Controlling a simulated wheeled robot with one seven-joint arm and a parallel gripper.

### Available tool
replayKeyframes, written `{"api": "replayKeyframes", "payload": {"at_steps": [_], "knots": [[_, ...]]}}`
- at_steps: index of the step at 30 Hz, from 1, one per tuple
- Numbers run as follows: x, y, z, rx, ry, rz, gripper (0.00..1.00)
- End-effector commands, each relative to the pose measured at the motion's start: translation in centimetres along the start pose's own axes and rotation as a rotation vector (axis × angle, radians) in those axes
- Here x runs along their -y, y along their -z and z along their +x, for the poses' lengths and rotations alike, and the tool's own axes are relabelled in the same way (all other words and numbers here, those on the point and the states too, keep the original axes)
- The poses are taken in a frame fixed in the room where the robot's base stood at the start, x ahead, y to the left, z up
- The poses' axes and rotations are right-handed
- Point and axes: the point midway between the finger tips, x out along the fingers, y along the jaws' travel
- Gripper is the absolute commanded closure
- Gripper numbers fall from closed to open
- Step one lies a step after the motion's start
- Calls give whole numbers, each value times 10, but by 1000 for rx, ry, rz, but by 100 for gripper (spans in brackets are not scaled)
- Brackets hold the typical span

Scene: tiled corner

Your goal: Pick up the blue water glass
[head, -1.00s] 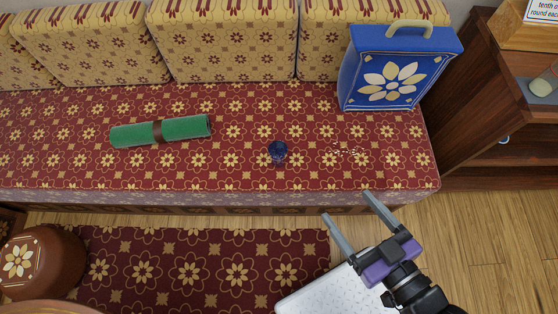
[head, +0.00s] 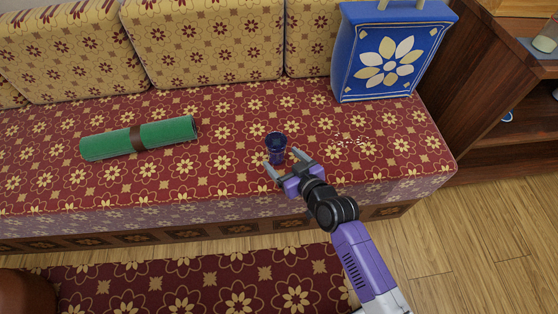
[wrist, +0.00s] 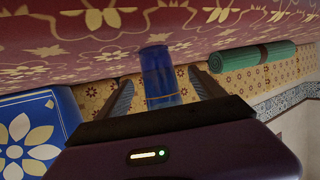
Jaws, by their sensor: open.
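The blue water glass (head: 276,147) stands upright on the red patterned seat of the sofa, near its front middle. My gripper (head: 284,157) is open at the glass, with a finger on either side of it in the head view. In the wrist view the blue glass (wrist: 160,75) shows between the two open fingers (wrist: 162,95). Whether the fingers touch it cannot be told.
A green roll (head: 140,138) with a brown band lies on the seat to the left. A blue box (head: 391,55) with a flower and handle stands at the back right. Small pale bits (head: 352,141) lie right of the glass. A wooden shelf (head: 500,110) stands at the far right.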

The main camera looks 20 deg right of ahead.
Motion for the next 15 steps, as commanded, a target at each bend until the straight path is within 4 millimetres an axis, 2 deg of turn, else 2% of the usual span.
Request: {"api": "replayKeyframes", "payload": {"at_steps": [11, 15], "knots": [[-1, 2, 36, 0, 4, 0, 22], [-2, 3, 55, -2, 4, 0, 22]]}}
